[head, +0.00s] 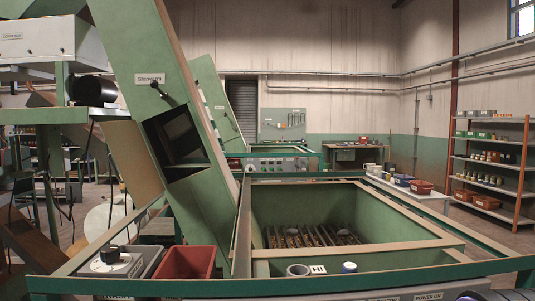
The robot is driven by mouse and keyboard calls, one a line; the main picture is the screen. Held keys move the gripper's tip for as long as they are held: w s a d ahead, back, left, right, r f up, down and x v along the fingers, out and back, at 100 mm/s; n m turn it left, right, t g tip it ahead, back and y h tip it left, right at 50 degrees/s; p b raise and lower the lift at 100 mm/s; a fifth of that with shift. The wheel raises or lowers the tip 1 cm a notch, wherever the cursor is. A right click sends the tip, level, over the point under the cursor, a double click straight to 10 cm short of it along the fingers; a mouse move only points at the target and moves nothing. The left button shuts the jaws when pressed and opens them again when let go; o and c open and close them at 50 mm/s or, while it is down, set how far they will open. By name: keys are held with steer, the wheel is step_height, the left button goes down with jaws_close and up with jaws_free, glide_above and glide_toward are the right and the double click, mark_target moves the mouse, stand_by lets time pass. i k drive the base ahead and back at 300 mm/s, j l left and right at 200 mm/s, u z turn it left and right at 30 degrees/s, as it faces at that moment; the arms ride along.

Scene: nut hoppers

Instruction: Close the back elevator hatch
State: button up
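Two green slanted elevator chutes are in the head view. The near elevator (195,165) is large, with a label and a black-knobbed handle (157,88) on its face. Below that handle is a dark rectangular opening (175,136), uncovered. The back elevator (210,88) stands behind it, smaller and partly hidden by the near one. It carries a small label and a small dark handle (229,116); whether its hatch is open is too small to tell.
A green open hopper (350,205) with a grate inside fills the front middle. Shelves (490,170) with bins are at right. Floor shows between hopper and shelves.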

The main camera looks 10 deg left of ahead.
mark_target(128, 148)
steer(key=z, duration=10.95)
